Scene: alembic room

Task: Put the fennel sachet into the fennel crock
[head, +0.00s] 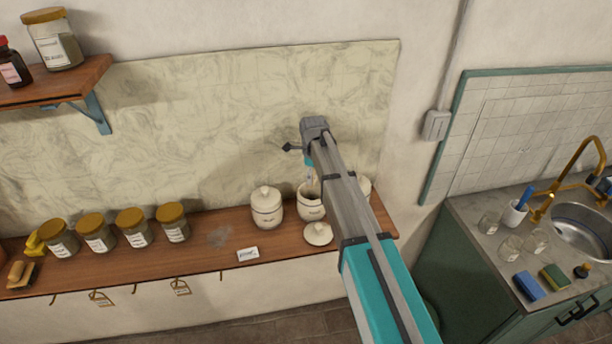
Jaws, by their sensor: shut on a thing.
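An open white crock (309,209) stands on the wooden shelf, partly behind my arm. Its label cannot be read here. A white lid (318,234) lies on the shelf just in front of it. My gripper (311,177) points down above the crock's mouth, mostly hidden by my arm. It is shut on the fennel sachet, which is too small and covered to make out clearly. I cannot tell whether the sachet is above the rim or inside it.
A lidded crock (266,209) stands left of the open one, and another crock (364,186) is partly hidden at right. A small card (247,254) lies in front. Several gold-lidded jars (132,229) line the left. A sink counter (490,240) is at right.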

